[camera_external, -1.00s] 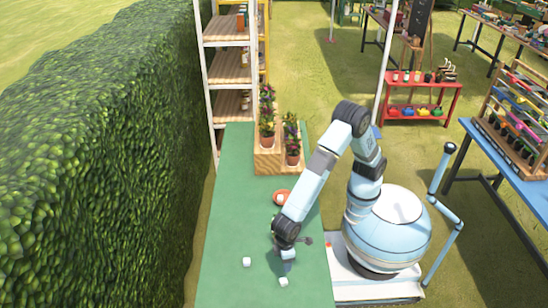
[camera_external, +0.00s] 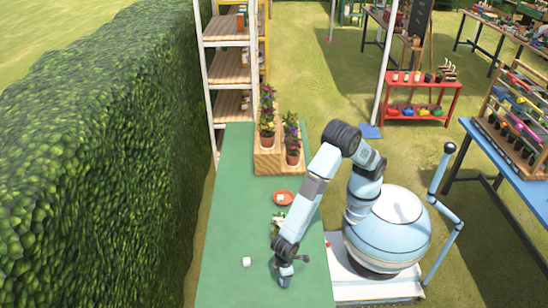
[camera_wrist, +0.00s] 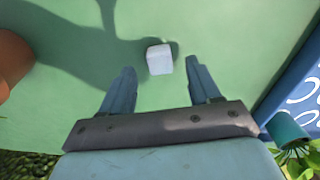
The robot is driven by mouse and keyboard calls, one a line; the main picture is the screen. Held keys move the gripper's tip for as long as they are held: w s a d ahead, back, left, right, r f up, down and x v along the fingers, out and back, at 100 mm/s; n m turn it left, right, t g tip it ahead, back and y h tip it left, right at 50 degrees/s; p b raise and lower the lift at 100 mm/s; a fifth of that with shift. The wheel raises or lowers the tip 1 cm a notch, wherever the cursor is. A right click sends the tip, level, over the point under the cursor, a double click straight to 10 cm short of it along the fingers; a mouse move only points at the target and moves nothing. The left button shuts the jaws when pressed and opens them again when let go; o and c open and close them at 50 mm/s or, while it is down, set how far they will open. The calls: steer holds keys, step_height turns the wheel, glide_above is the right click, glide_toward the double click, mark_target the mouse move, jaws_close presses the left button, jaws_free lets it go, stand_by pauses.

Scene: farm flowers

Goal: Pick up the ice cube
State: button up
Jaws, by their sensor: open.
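A small whitish ice cube (camera_wrist: 160,59) lies on the green tabletop in the wrist view, between and slightly beyond my fingertips, with a gap on each side. My gripper (camera_wrist: 160,78) is open and empty, pointing down at the cube. In the external view my gripper (camera_external: 286,281) is low over the near part of the table and hides the spot beneath it. A small orange-red dish (camera_external: 284,198) holds something white.
The green table (camera_external: 225,225) is mostly clear on its left side. A white-flowered plant (camera_external: 278,223) stands close behind my gripper. A wooden stand (camera_external: 267,162) with potted flowers is at the far end. A terracotta-coloured round thing (camera_wrist: 10,62) shows at the wrist view's left edge.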

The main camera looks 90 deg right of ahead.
step_height(320, 180, down, 3)
steer(key=shift+r, duration=0.15)
steer(key=c, duration=1.1)
steer(key=shift+r, duration=0.15)
steer(key=shift+r, duration=0.3)
step_height(320, 180, up, 3)
steer(key=shift+f, duration=0.2)
steer(key=s+d+r, duration=0.5)
steer(key=s+r, duration=0.1)
steer(key=s, duration=0.1)
steer(key=s+d+r, duration=0.3)
steer(key=s, duration=0.1)
steer(key=shift+d+r, duration=0.3)
steer(key=shift+d, duration=0.05)
